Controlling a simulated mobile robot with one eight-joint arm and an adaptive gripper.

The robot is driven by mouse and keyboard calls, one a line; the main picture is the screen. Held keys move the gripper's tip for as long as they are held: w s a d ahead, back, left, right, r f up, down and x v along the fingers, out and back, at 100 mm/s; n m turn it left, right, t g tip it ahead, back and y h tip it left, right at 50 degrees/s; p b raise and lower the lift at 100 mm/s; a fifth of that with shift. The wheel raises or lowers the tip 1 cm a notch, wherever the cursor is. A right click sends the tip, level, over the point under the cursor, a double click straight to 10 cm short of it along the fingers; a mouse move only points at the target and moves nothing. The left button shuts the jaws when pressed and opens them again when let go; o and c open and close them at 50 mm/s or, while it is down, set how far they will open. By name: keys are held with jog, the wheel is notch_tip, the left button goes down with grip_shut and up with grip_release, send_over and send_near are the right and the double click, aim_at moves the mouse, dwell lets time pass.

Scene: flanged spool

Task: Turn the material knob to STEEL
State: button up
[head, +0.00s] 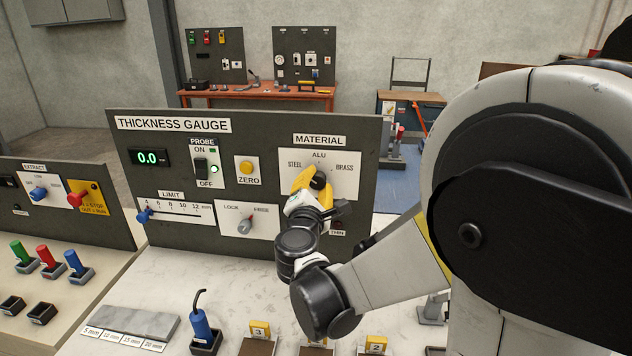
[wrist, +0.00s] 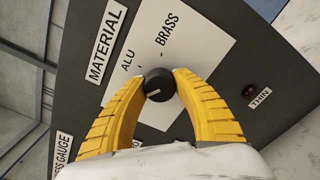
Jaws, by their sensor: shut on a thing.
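The material knob (head: 320,181) is a round black knob on the panel's white MATERIAL plate (head: 345,182), marked STEEL, ALU and BRASS. My gripper (head: 309,181) is at the plate with its yellow fingers shut on the knob. In the wrist view, my gripper (wrist: 158,88) has one finger on each side of the knob (wrist: 158,81). A short white line on the knob points to the lower left, away from BRASS; STEEL is hidden there by the left finger, so I cannot tell its exact alignment.
The THICKNESS GAUGE panel (head: 120,142) also carries a ZERO button (head: 246,167), a probe switch (head: 202,168), a LIMIT slider (head: 145,216) and a lock knob (head: 245,224). A blue probe (head: 201,327) stands on the bench below.

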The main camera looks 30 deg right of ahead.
jog(key=shift+n, duration=1)
jog(key=o, duration=1.2)
jog(key=v, duration=1.2)
